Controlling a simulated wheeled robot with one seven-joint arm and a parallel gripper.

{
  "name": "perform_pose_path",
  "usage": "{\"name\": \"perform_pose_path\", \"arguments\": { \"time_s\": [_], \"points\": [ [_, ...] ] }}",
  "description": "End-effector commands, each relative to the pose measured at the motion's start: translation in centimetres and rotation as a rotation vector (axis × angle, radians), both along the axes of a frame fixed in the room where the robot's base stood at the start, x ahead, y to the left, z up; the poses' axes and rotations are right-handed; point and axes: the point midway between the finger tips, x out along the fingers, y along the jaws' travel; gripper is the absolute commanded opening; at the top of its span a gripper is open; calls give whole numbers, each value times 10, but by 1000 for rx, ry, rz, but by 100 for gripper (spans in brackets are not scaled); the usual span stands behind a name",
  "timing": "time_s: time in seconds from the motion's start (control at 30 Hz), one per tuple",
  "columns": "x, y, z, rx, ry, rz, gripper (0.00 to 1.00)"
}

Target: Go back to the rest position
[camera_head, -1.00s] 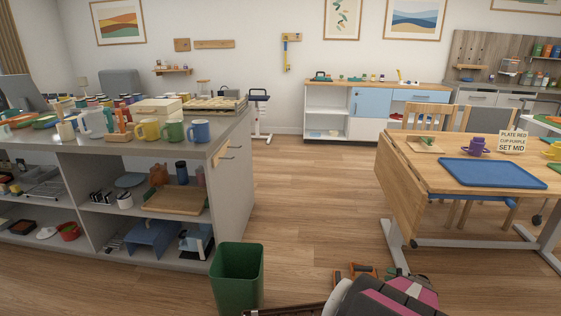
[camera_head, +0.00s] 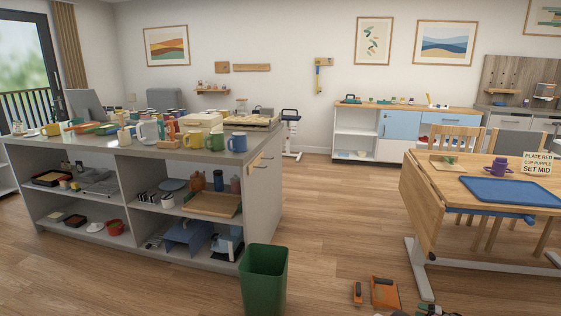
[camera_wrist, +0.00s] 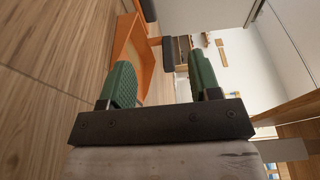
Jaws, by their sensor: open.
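My gripper (camera_wrist: 158,72) shows in the wrist view with its two green ridged fingers spread apart. Nothing is between the fingers. The wrist view is turned on its side; beyond the fingers are wooden floor, an orange open holder (camera_wrist: 127,45) and a pale wall. In the head view my gripper does not show. No task object is named, and no rest position is marked in either view.
A grey counter (camera_head: 262,212) with mugs and shelves stands at left, a green bin (camera_head: 264,280) at its near corner. A wooden table (camera_head: 425,200) with a blue tray (camera_head: 511,191) is at right. Orange items (camera_head: 384,293) lie on the floor. Floor between is clear.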

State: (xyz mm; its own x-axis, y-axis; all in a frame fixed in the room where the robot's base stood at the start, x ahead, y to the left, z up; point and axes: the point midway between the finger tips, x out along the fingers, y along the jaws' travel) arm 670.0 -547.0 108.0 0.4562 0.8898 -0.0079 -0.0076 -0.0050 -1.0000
Motion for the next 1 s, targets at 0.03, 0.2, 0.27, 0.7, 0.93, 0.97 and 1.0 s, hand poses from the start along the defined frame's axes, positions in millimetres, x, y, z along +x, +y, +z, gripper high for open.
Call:
{"name": "perform_pose_path", "arguments": {
  "time_s": [0.03,0.2,0.27,0.7,0.93,0.97,1.0],
  "points": [
    [2,9,8,-8,8,12,57],
    [7,30,24,-36,43,44,57],
    [9,40,31,-49,57,58,57],
    [19,165,118,-239,231,224,57],
    [2,281,198,-478,373,353,57],
    [-1,295,208,-512,389,367,57],
    [-7,313,221,-559,408,383,57]
  ]
}}
